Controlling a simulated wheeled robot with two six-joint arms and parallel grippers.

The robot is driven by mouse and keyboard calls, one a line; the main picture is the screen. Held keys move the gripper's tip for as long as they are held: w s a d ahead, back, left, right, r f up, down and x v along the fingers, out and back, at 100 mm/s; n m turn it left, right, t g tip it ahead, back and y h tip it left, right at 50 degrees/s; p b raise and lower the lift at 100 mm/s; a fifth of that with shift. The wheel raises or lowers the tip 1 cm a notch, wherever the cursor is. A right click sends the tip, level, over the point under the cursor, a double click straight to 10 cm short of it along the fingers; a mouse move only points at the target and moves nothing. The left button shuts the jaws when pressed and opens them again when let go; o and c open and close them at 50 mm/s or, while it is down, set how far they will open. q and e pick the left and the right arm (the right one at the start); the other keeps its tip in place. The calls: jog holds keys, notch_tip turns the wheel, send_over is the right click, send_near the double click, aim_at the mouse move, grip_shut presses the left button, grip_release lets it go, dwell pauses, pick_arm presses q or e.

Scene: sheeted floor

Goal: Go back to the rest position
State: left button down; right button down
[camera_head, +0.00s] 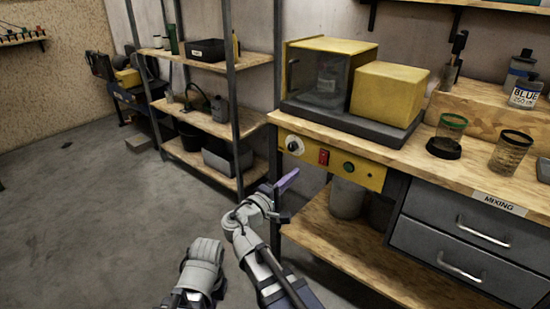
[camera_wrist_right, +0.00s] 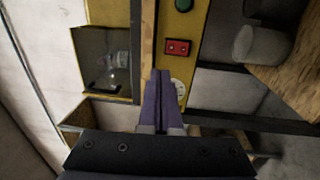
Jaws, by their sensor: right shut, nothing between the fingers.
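My right gripper (camera_head: 288,181) has purple fingers and hangs in front of the bench's left edge, close to the yellow control panel (camera_head: 330,163). In the right wrist view the right gripper (camera_wrist_right: 162,88) is shut and empty, its fingers side by side. The panel's white dial (camera_wrist_right: 178,88) shows beside the fingertips, partly hidden by them, and the red switch (camera_wrist_right: 178,47) is just beyond. I cannot tell whether the fingers touch the panel. A grey arm link of mine shows at the bottom of the head view. My left gripper is not in view.
A yellow machine (camera_head: 392,92) with a clear-fronted chamber stands on the wooden bench (camera_head: 410,148); a container is inside. Jars, including a green-rimmed one (camera_head: 451,127), stand at right above grey drawers (camera_head: 455,222). A metal shelf (camera_head: 205,123) stands behind. The floor at left is open.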

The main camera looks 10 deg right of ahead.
jog(key=s+d+f+m+g+y, duration=0.25)
jog(key=s+f+g+y, duration=0.25)
jog(key=f, duration=0.5)
jog(key=s+d+f+m+g+y, duration=0.1)
jog(key=s+f+m+g+y, duration=0.3)
jog(key=f, duration=0.7)
jog(key=s+a+f+n+g+y, duration=0.1)
jog(key=s+a+f+n+y, duration=0.15)
jog(key=s+a, duration=0.5)
jog(key=s+a+f+n+g+y, duration=0.1)
jog(key=s+a+g+y, duration=0.2)
jog(key=a, duration=0.8)
notch_tip(320, 180, up, 29)
jog(key=t+p, duration=0.1)
jog(key=p, duration=2.7)
jog(key=shift+s, duration=0.25)
jog(key=shift+f, duration=0.1)
